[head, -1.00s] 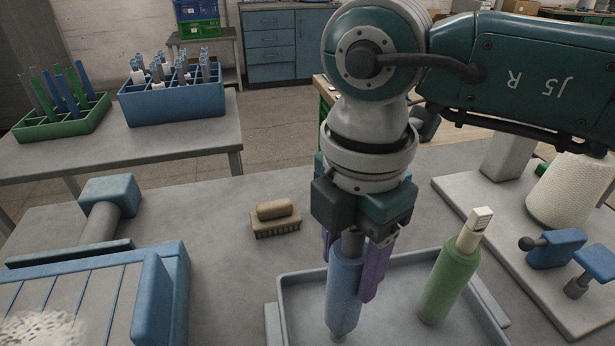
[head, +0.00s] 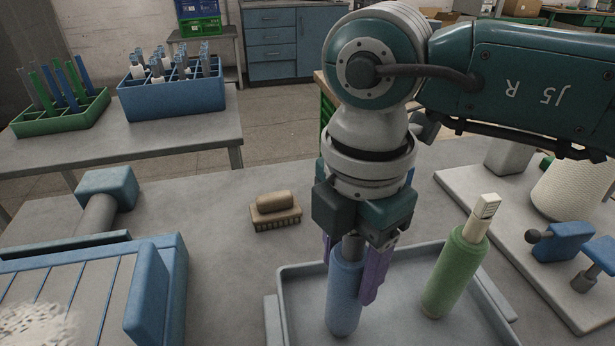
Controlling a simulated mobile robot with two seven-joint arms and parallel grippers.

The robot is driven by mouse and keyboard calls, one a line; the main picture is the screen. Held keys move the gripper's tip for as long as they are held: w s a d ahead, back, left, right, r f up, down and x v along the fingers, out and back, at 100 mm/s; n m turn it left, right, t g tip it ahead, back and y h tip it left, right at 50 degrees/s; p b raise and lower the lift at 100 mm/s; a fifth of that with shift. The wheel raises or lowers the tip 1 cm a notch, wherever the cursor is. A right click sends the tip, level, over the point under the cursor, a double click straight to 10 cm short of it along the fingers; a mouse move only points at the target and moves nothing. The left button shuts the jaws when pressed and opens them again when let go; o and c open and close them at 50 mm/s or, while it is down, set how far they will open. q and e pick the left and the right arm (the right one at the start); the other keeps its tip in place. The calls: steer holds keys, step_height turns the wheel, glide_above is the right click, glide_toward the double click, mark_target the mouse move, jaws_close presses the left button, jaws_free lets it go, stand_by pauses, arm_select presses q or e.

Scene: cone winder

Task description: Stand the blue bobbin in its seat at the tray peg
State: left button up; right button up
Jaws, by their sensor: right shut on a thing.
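The blue bobbin (head: 344,297) is upright over the left part of the grey tray (head: 402,262). My right gripper (head: 353,262) comes down from above and is shut on its top, with purple fingers on either side of the bobbin's neck. I cannot tell whether the bobbin's bottom touches the tray. The peg and seat are not seen, perhaps hidden by the bobbin. A green bobbin (head: 455,272) with a pale top stands slightly tilted in the right part of the tray. My left gripper is not in view.
A brown brush (head: 275,214) lies behind the tray. The winder with a white cone (head: 570,195) and blue clamps (head: 560,245) is at right. A blue-edged machine (head: 155,290) is at left. Blue (head: 172,98) and green (head: 62,113) crates stand on a back table.

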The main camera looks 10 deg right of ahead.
steer(key=shift+f, duration=0.4)
steer(key=o, duration=1.3)
steer(key=shift+c, duration=0.2)
step_height(320, 180, up, 10)
